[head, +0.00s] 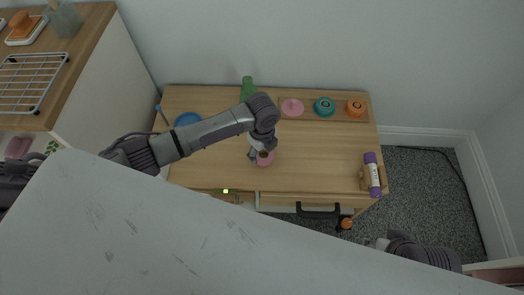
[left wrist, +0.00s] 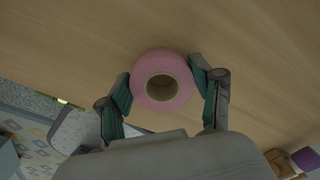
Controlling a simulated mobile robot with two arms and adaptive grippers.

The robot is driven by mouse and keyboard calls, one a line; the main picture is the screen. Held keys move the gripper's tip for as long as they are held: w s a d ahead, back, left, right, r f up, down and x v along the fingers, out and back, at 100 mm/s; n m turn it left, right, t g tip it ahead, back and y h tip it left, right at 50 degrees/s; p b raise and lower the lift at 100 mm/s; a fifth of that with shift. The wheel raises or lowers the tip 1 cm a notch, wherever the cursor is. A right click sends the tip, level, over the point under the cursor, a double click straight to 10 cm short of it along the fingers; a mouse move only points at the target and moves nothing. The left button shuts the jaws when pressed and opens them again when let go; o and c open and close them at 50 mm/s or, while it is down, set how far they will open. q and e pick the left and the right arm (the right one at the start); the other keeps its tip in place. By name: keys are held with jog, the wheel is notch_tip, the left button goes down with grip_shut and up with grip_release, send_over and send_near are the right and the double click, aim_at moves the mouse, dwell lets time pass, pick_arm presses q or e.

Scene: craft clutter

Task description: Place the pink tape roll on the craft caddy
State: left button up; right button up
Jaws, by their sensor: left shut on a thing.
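The pink tape roll (head: 265,158) is at the middle of the wooden table, partly hidden by my left gripper (head: 259,153) in the head view. In the left wrist view the roll (left wrist: 162,82) sits between the two green-padded fingers of my left gripper (left wrist: 165,88), which is shut on it. Its brown core faces the camera. I cannot tell whether it touches the tabletop. A long, low wooden tray (head: 340,116) at the back right of the table looks like the craft caddy. Part of my right arm shows at the lower right; its fingers are not clear.
A pink round item (head: 292,107), a teal roll (head: 324,106) and an orange roll (head: 355,107) are on the back tray. A green bottle (head: 247,86) and blue dish (head: 187,119) are at back left. The table's right middle is clear.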

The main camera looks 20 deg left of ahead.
pick_arm(q)
jog(key=shift+f, duration=0.1)
jog(key=o, duration=1.1)
